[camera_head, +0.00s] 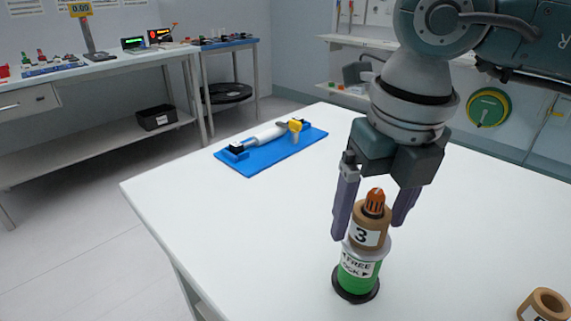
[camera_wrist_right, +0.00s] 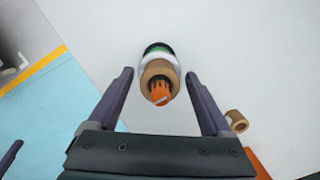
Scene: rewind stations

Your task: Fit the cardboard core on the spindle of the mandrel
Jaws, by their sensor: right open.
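The mandrel (camera_head: 357,277) stands upright near the table's front, with a dark foot, a green body marked "FREE" and "LOCK", and a pale collar. A brown cardboard core (camera_head: 368,238) labelled 3 sits around its spindle, above the collar. The spindle's orange ribbed tip (camera_head: 375,202) sticks out of the core's top. My right gripper (camera_head: 368,230) is open, with one finger on either side of the core. In the right wrist view, the core (camera_wrist_right: 153,70) shows between the spread fingers (camera_wrist_right: 158,75), with gaps on both sides.
Another brown core (camera_head: 545,304) stands at the table's lower right; it also shows in the wrist view (camera_wrist_right: 237,121). A blue board (camera_head: 272,158) with a white roller and yellow part lies at the back left. The white table (camera_head: 220,215) between is clear.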

